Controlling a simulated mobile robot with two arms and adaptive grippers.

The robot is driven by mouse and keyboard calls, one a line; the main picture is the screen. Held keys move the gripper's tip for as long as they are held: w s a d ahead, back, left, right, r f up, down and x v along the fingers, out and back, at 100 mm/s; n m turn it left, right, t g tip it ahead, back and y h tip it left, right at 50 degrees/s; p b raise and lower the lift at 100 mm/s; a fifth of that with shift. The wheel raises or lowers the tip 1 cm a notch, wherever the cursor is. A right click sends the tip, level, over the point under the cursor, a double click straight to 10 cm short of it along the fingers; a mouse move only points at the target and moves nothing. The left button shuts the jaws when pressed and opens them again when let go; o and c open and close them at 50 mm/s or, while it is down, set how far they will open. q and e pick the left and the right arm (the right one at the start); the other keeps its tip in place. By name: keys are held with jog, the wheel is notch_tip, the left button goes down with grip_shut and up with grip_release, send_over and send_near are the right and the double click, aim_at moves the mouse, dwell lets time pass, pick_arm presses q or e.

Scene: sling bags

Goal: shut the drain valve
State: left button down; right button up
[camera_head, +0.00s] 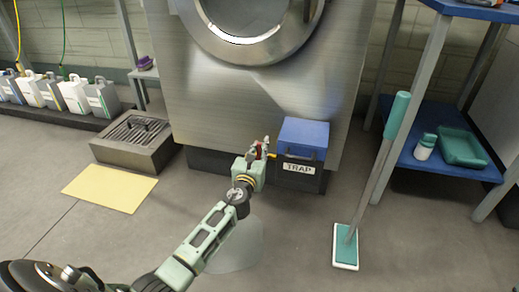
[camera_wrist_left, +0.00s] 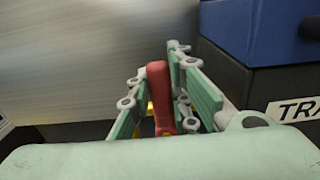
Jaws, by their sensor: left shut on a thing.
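The drain valve shows as a red handle (camera_wrist_left: 158,92) standing upright between my left gripper's fingers in the left wrist view. A bit of yellow shows low beside it, and its lower part is hidden by my wrist. In the head view my left gripper (camera_head: 262,148) is low in front of the steel machine (camera_head: 260,95), just left of the box marked TRAP (camera_head: 300,172). The gripper is shut on the red handle. I cannot tell the handle's full turn position. My right gripper is not in view.
The blue-lidded trap box stands close to the gripper's right. A floor grate (camera_head: 133,140) and a yellow mat (camera_head: 110,192) lie to the left. Several jugs line the left wall.

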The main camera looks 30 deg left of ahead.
pick_arm(q)
jog(key=c, duration=1.6)
grip_release()
jog(key=v, duration=1.2)
jog(key=shift+f, duration=0.1)
